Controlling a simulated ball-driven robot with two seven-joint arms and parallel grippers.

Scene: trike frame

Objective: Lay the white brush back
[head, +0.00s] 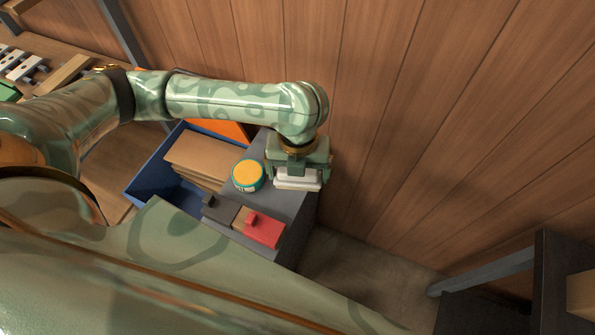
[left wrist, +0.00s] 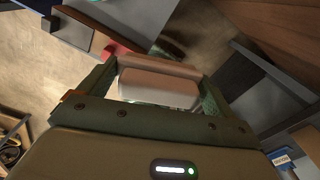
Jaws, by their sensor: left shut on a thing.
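The white brush (head: 297,184) is a pale block under my left gripper (head: 299,172), at the right edge of a grey top in the head view. My left gripper is shut on it. In the left wrist view the brush (left wrist: 158,88) lies across between the two fingers of my left gripper (left wrist: 157,82). I cannot tell whether the brush touches the grey top (head: 284,204) or hangs just above it. The gripper hides the brush's upper part. My right gripper is not in view.
A teal jar with a yellow lid (head: 247,175) stands just left of the brush. A red block (head: 265,231) and a dark block (head: 219,210) lie at the grey top's near end. A blue crate (head: 147,186) with brown boards stands left. A plank wall (head: 400,130) rises behind.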

